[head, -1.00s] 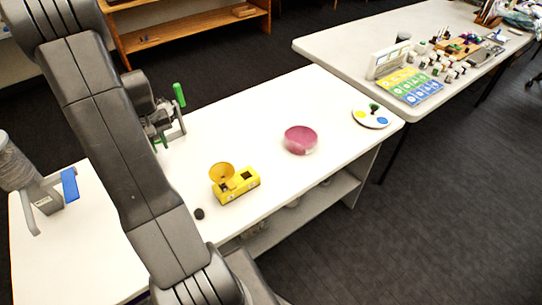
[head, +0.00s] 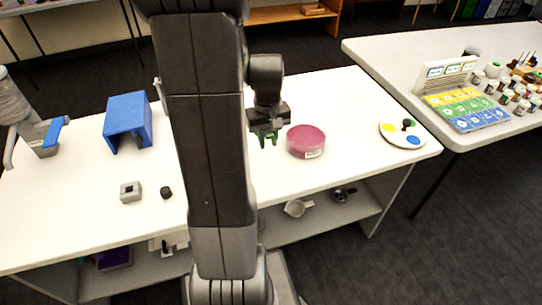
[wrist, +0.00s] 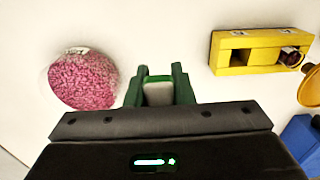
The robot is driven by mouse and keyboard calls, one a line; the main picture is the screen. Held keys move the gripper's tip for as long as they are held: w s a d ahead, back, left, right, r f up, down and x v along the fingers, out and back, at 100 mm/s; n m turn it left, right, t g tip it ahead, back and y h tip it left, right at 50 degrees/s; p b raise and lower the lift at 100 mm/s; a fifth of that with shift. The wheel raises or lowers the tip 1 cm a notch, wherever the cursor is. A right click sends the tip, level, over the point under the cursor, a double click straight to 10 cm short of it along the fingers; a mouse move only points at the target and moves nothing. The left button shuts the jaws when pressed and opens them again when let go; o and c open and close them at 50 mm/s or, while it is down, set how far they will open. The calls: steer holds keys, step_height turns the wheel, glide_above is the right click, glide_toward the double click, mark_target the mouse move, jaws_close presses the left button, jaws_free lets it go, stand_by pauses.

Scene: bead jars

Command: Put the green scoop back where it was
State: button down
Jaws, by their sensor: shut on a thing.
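My gripper (head: 266,134) is in the air over the white table, just left of the pink bowl in the head view. Its two green fingers (wrist: 158,72) reach up in the wrist view. They are shut on the green scoop (wrist: 158,79), of which only a green edge and a pale grey part show between them. The rest of the scoop is hidden by the fingers and the gripper body. I cannot make out an empty resting spot for it.
A tub of pink beads (head: 306,142) stands close to my gripper. A yellow block (wrist: 245,55) and an orange-yellow round dish (wrist: 311,88) show in the wrist view. A blue stand (head: 128,118), small grey block (head: 131,192) and black knob (head: 166,193) stand left. A round palette (head: 392,139) lies right.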

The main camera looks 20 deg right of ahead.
step_height(320, 180, down, 8)
steer(key=shift+r, duration=0.15)
stand_by(0.4)
steer(key=c, duration=1.3)
jaws_free()
steer(key=shift+o, duration=0.2)
step_height(320, 180, up, 12)
steer(key=shift+p, duration=0.3)
